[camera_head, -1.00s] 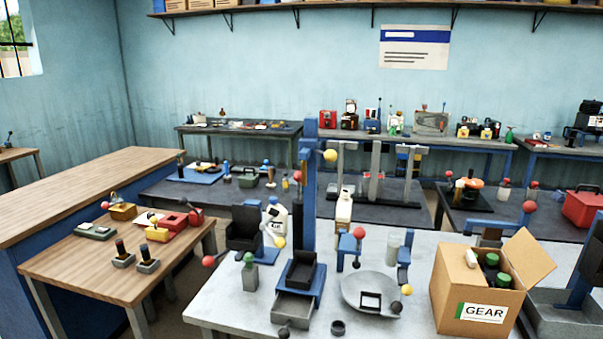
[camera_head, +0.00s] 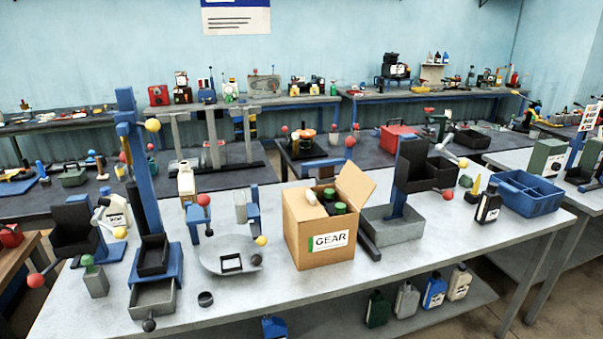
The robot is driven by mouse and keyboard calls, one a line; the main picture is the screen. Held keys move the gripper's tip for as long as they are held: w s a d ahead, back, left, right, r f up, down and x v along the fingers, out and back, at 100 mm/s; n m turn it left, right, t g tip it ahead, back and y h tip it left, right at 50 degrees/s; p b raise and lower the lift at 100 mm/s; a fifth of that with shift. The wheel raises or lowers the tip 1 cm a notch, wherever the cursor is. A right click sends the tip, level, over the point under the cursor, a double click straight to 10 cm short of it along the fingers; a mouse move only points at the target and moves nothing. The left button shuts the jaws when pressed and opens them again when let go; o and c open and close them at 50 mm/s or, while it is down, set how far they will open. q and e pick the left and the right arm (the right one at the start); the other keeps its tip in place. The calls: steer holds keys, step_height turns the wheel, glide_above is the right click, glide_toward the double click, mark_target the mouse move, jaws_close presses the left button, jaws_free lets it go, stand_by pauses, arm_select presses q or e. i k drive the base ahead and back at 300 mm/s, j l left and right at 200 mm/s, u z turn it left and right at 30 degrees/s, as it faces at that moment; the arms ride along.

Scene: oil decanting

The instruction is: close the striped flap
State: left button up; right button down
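I cannot make out stripes on any flap in the head view. The cardboard box marked GEAR (camera_head: 322,228) stands on the bench, with a plain brown flap (camera_head: 356,187) raised at its right rear. A green-capped bottle and other items stick up from the box. Black bins on blue stands are at the left (camera_head: 72,228), on the tall blue post (camera_head: 152,255), and to the right of the box (camera_head: 412,160); any stripes on them do not show. Neither of my grippers is in view.
The grey bench (camera_head: 270,305) is clear in front of the box. A round grey pan (camera_head: 222,254) sits left of the box. A dark bottle (camera_head: 488,204) and a blue crate (camera_head: 528,195) stand to the right. Several containers sit on the lower shelf.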

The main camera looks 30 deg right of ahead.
mark_target(356, 185)
steer(key=k+l, duration=0.1)
steer(key=l, duration=0.45)
steer(key=k+l+u, duration=0.15)
steer(key=l, duration=0.95)
steer(key=k+l+u, duration=0.1)
steer(key=l, duration=0.45)
steer(key=k+l+u, duration=0.1)
steer(key=l, duration=0.45)
steer(key=k+l, duration=0.25)
steer(key=l, duration=0.25)
steer(key=k+l+u, duration=0.1)
steer(key=l, duration=0.45)
steer(key=k+l+u, duration=0.1)
steer(key=k+l, duration=0.15)
steer(key=l, duration=0.25)
